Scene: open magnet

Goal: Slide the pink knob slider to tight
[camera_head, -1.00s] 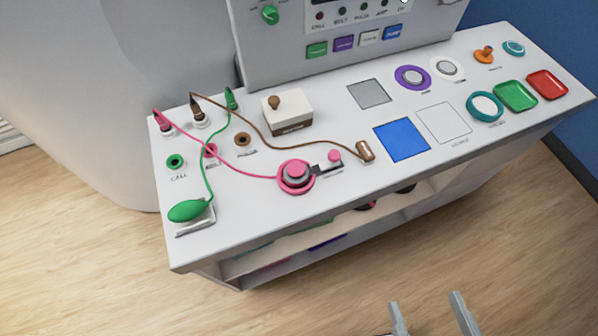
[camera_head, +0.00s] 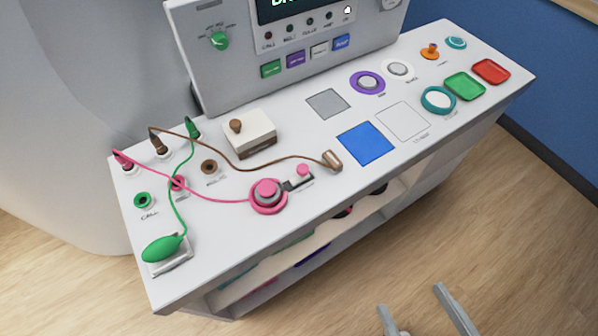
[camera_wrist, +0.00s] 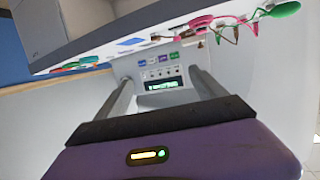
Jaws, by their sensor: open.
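The pink knob slider (camera_head: 303,171) is a small pink knob on a short dark track on the white counter. It sits near the track's right end, beside the round pink button device (camera_head: 267,193). The lettering by the track is too small to read. My gripper (camera_head: 412,298) is open and empty, low at the bottom right of the head view, in front of the counter and apart from the slider. In the wrist view my gripper's two fingers (camera_wrist: 158,88) are spread wide, with nothing between them up close.
The white counter (camera_head: 215,245) has an open shelf below. A green bulb (camera_head: 160,249) lies at its left end, with pink, brown and green cords across the left half. A brown plug (camera_head: 332,160) lies right of the slider. A grey console stands behind. The floor in front is clear.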

